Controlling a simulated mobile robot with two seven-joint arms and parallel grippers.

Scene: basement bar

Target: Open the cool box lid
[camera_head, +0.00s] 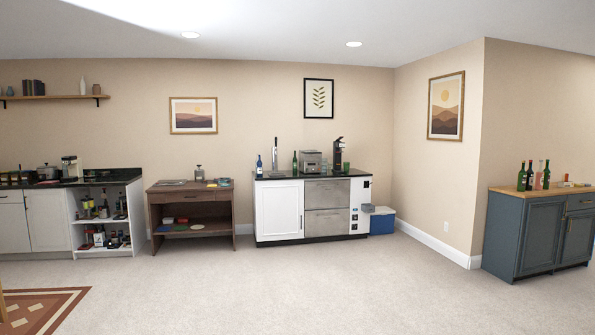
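The cool box (381,221) is a small blue box with a pale lid, far off on the floor against the back wall. It stands just right of the white bar cabinet (279,211), near the room's corner. Its lid looks closed, though it is too small to be sure. A small grey item at the cabinet's right side overlaps the box's left part. Neither of my grippers shows in the head view.
Wide carpet (300,285) lies clear between me and the cool box. A brown wooden desk (191,212) stands left of the bar cabinet. A dark blue-grey cabinet (540,230) with bottles on top stands at the right. A patterned rug (40,308) lies at the lower left.

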